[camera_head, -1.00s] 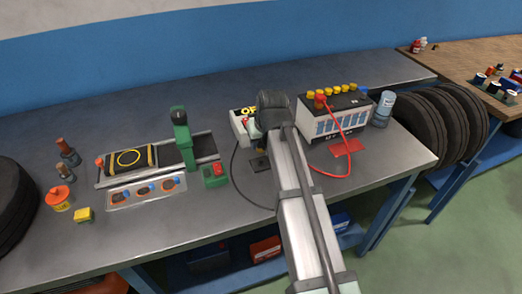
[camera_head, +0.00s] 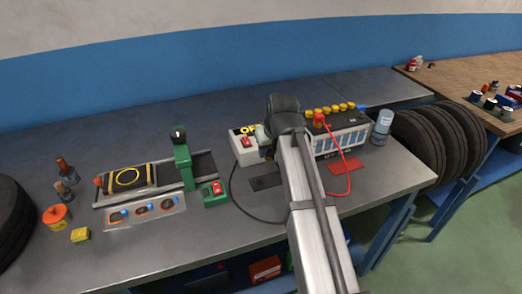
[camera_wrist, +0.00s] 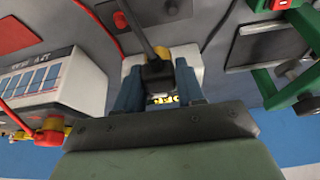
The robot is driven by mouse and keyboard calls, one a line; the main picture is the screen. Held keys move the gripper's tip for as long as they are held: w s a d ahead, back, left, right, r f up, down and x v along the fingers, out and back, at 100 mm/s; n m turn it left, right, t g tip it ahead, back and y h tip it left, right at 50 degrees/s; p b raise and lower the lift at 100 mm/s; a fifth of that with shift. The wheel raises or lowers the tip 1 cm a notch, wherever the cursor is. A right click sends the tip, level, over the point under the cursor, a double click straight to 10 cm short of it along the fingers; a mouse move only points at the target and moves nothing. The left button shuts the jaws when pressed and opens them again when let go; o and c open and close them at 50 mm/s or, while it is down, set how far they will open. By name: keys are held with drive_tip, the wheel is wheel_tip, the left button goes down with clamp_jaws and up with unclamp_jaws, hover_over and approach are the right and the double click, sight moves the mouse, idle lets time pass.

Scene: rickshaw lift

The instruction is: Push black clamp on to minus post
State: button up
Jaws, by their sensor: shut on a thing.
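The black clamp (camera_wrist: 157,74) is between the two blue-grey fingers of my gripper (camera_wrist: 158,66) in the wrist view, and the gripper is shut on it. In the head view my arm hides the gripper and clamp, beside the left end of the white battery (camera_head: 345,141). The battery also shows at the left of the wrist view (camera_wrist: 62,85). A red clamp (camera_head: 318,119) sits on one battery post, with a red cable running from it. I cannot make out the minus post; in the head view my arm covers that end of the battery.
The charger (camera_head: 244,150) with its OFF sign stands left of my wrist, with a black cable (camera_head: 233,190) looping over the bench. A black mat (camera_head: 264,182) and a red mat (camera_head: 346,165) lie in front. A blue-capped bottle (camera_head: 382,127) stands right of the battery.

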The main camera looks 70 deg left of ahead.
drive_tip(key=w+a+r+m, duration=0.1)
drive_tip(key=w+a+r, duration=0.1)
drive_tip(key=w, duration=1)
drive_tip(key=w+a+r+m+t, duration=0.1)
drive_tip(key=w+r, duration=0.4)
drive_tip(key=w, duration=0.8)
drive_tip(key=w+a+r+m, duration=0.2)
drive_tip(key=w+a+r, duration=0.1)
drive_tip(key=w, duration=1)
drive_tip(key=shift+w+r+t, duration=0.15)
drive_tip(key=shift+r+t, duration=0.15)
drive_tip(key=shift+r, duration=0.45)
drive_tip(key=shift+d+f, duration=0.1)
drive_tip(key=shift+f, duration=2.25)
drive_tip(key=shift+f, duration=1.55)
drive_tip(key=shift+r, duration=0.65)
